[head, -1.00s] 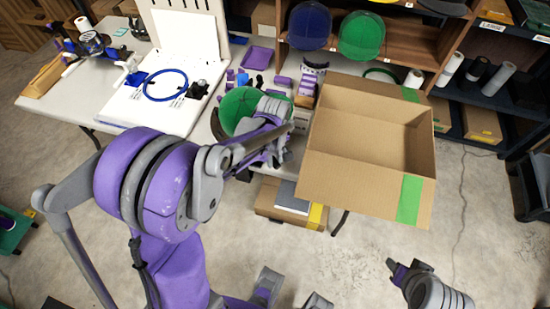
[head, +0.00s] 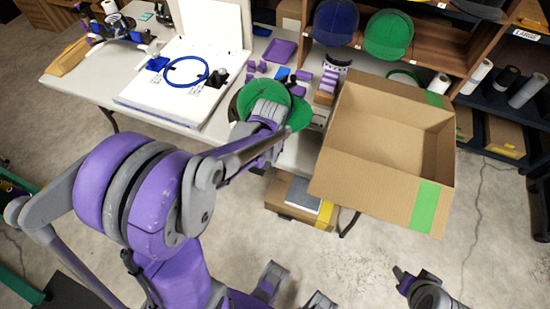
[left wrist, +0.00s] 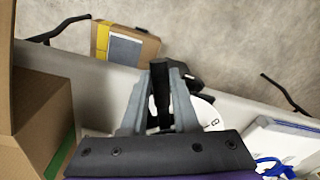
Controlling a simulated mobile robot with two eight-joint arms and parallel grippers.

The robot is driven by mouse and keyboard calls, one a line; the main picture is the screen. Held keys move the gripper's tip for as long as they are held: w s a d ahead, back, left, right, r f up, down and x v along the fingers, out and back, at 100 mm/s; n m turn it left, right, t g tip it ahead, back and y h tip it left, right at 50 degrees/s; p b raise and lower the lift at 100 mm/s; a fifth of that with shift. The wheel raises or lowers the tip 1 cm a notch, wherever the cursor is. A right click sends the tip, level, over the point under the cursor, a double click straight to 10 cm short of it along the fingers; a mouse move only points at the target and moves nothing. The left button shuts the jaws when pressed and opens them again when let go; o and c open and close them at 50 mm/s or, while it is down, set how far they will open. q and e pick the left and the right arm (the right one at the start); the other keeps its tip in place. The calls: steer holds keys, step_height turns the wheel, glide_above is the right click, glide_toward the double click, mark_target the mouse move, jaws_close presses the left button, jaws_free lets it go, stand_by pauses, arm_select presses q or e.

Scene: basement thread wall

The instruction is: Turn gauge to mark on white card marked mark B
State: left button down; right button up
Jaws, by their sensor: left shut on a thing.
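That gripper is shut on a dark upright piece (left wrist: 160,82), which I take for the gauge's handle. A black part (left wrist: 190,82) sticks out just right of the fingers. In the head view my left wrist (head: 268,112) covers its fingers and lies over a green cap (head: 298,116) near the table's front edge. My right gripper (head: 402,276) hangs over the floor at lower right; its jaw opening is unclear.
An open cardboard box (head: 385,140) stands right of the left wrist. A white board with a blue ring (head: 186,72) lies on the table (head: 80,70) to the left. Small purple blocks lie behind. A shelf with caps (head: 388,35) stands at the back.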

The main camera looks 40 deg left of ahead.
arm_select(q)
steer(key=s+a+m+y, duration=0.1)
steer(key=s+a+m, duration=0.2)
steer(key=a+m, duration=0.3)
steer(key=shift+s+a+m+t+b, duration=0.15)
steer(key=shift+a+m+t+b, duration=0.25)
steer(key=shift+a, duration=1.3)
steer(key=c, duration=0.7)
jaws_free()
steer(key=r, duration=0.3)
steer(key=d+r+p, duration=0.1)
steer(key=r, duration=0.3)
steer(key=r+p, duration=0.1)
steer(key=r, duration=0.2)
steer(key=shift+s+d+r, duration=0.3)
